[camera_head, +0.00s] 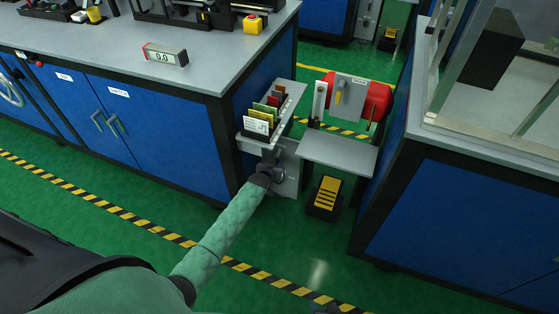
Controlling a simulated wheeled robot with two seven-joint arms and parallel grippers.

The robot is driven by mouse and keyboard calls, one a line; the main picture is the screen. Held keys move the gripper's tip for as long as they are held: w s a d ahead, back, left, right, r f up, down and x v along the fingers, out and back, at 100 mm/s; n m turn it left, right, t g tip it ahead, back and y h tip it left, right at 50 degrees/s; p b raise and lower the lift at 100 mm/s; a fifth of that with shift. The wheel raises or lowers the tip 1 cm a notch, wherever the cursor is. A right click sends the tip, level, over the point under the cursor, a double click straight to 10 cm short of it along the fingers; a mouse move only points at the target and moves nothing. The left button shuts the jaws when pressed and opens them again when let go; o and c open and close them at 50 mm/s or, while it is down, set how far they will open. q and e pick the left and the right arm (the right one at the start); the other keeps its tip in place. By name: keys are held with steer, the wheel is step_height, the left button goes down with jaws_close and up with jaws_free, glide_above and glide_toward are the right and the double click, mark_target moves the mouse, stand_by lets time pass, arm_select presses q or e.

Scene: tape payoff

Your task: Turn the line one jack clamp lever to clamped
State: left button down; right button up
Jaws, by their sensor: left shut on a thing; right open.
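A grey panel (353,91) with a dark label strip stands in front of a red roll (379,100) between the benches. A small upright yellow handle (339,97) is on its face; I cannot read from it whether it is the clamp lever or its setting. My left gripper (273,172) reaches a grey metal bracket (289,177) below the card tray. It is shut on a small part there, which the dark fingers mostly hide. My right gripper (326,308) shows only as a dark tip at the bottom edge, open, apart from everything.
A grey tray (291,107) with several coloured cards sits just above my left gripper. A grey shelf (338,151) and a black-and-yellow pedal (325,196) stand to its right. Blue benches flank both sides.

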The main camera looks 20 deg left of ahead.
arm_select(q)
steer(key=shift+a+m, duration=0.15)
steer(key=shift+m, duration=0.15)
steer(key=shift+a+y+p, duration=0.15)
steer(key=shift+y+p, duration=0.15)
steer(key=shift+p, duration=0.05)
arm_select(e)
steer(key=shift+g, duration=0.3)
steer(key=shift+w+a+r, duration=0.1)
steer(key=shift+w+r, duration=0.1)
steer(key=shift+r, duration=0.65)
steer(key=shift+w+d+r, duration=0.1)
steer(key=shift+w+r, duration=0.15)
steer(key=shift+r, duration=0.55)
steer(key=shift+w+a+r, duration=0.1)
steer(key=shift+w+r, duration=0.1)
steer(key=shift+r, duration=0.65)
arm_select(q)
steer(key=c, duration=1.4)
jaws_free()
steer(key=v, duration=0.7)
steer(key=shift+s, duration=0.35)
arm_select(e)
steer(key=shift+w+r, duration=0.1)
steer(key=shift+r, duration=0.7)
